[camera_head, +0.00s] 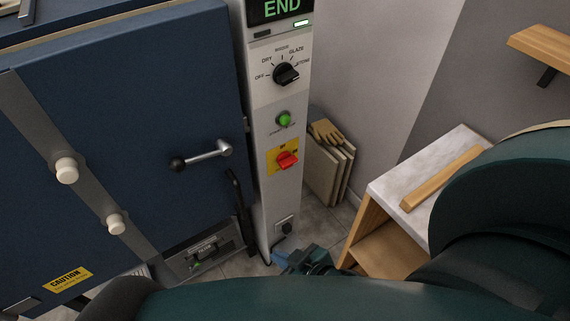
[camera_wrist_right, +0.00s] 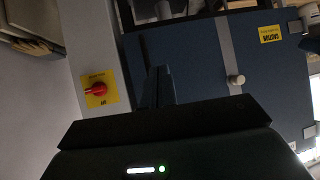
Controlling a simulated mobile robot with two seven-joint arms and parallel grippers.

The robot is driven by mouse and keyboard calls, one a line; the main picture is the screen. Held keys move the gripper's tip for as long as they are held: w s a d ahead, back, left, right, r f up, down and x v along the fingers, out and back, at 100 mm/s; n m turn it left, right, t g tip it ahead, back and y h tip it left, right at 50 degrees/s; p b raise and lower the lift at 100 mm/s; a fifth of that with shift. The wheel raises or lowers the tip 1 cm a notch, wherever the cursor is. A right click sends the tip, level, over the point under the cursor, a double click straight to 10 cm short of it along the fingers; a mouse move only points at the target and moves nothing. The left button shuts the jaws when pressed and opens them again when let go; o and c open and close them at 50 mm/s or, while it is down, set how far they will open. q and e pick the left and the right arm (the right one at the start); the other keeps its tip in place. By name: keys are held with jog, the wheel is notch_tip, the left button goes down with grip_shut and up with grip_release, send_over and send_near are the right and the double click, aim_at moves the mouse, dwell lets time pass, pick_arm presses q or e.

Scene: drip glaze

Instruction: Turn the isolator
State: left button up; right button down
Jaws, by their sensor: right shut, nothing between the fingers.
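The isolator (camera_head: 287,161) is a red rotary handle on a yellow plate, on the front of the narrow grey control column (camera_head: 268,205). Its handle lies close to level, slightly tilted in the head view. The isolator also shows, free of any finger, in the right wrist view (camera_wrist_right: 96,89), left of the fingers. My right gripper (camera_head: 280,257) is low by the foot of the column, below the isolator and apart from it. Its fingers are together and empty, and show in the right wrist view (camera_wrist_right: 158,88). My left gripper is out of view.
Above the isolator are a green button (camera_head: 285,119), a black selector knob (camera_head: 286,74) and a display reading END (camera_head: 280,8). The blue kiln door (camera_head: 120,120) with its handle (camera_head: 203,154) stands left. Boards (camera_head: 325,172) with a glove and a white-topped bench (camera_head: 400,185) stand right.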

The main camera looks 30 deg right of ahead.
aim_at(291, 165)
dwell(0.4)
